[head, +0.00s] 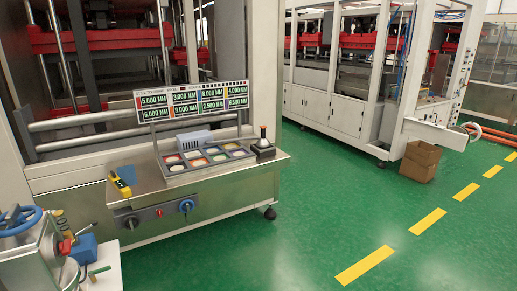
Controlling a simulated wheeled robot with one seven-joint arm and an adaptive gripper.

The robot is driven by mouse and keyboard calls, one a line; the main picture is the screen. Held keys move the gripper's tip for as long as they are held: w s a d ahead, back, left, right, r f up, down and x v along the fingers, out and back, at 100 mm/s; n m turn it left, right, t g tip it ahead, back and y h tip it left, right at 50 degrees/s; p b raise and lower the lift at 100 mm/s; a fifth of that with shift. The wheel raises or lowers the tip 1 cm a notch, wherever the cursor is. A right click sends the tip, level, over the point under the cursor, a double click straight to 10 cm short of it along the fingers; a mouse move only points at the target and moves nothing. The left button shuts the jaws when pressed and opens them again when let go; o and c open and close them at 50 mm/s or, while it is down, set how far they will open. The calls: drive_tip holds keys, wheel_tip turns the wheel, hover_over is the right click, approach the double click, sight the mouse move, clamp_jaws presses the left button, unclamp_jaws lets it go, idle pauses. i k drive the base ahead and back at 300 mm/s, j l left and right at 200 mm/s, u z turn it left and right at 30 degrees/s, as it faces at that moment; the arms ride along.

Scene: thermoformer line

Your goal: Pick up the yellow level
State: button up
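A small yellow tool (121,184) with dark parts, which looks like the level, lies near the left end of the steel bench (150,193). It is set at a slant, and its details are too small to make out. My gripper is not in view.
On the bench, a tray (175,182) of coloured round pieces stands below a display board (195,102), with a dark-based device (263,148) at the right. A blue-wheeled unit (30,245) is at lower left. Green floor is open at right.

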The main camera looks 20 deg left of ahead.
sight(118, 183)
drive_tip(key=i+j+u, duration=0.25)
drive_tip(key=i+u, duration=0.15)
drive_tip(key=i+j+u, duration=0.15)
drive_tip(key=i+u, duration=0.25)
drive_tip(key=i+l+u, duration=0.1)
drive_tip(key=i+u, duration=0.3)
drive_tip(key=i, duration=0.15)
drive_tip(key=i+l+u, duration=0.15)
drive_tip(key=i+u, duration=0.25)
drive_tip(key=i+j+u, duration=0.1)
drive_tip(key=i+u, duration=0.55)
drive_tip(key=u, duration=0.15)
drive_tip(key=i+l+u, duration=0.15)
drive_tip(key=i+u, duration=0.25)
drive_tip(key=i+l+u, duration=0.25)
drive_tip(key=u, duration=0.15)
drive_tip(key=i+l+u, duration=0.25)
drive_tip(key=u, duration=0.15)
drive_tip(key=i+l+u, duration=0.3)
